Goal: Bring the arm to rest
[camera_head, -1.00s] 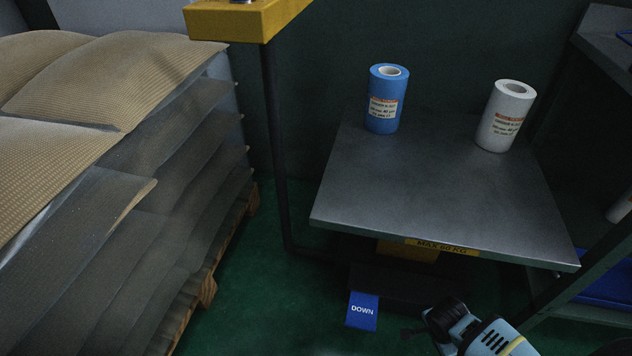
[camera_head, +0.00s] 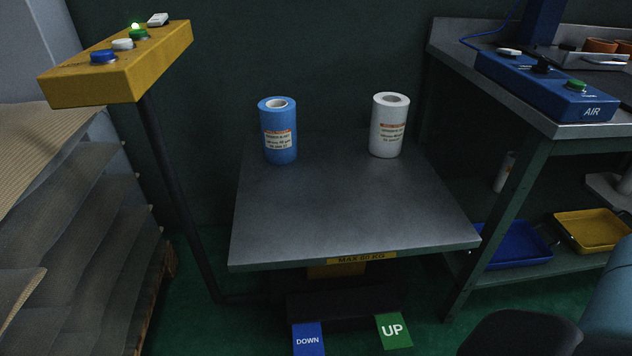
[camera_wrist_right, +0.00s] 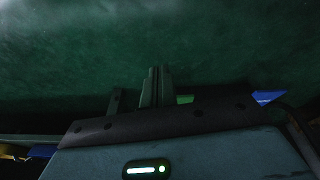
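My right gripper (camera_wrist_right: 156,86) shows in the right wrist view, with its two fingers side by side and nothing between them. It looks shut and empty, above the dark green floor (camera_wrist_right: 90,45). In the head view only dark and blue-grey parts of my right arm show at the bottom right corner, and the fingers are out of the picture there. My left gripper is in neither view.
A grey lift table (camera_head: 345,215) bears a blue film roll (camera_head: 280,135) and a white one (camera_head: 388,130), both upright. A yellow button box (camera_head: 120,65) on a post stands left, stacked sacks (camera_head: 75,230) beyond. A workbench (camera_head: 560,130) with a blue AIR box (camera_head: 545,85) stands right.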

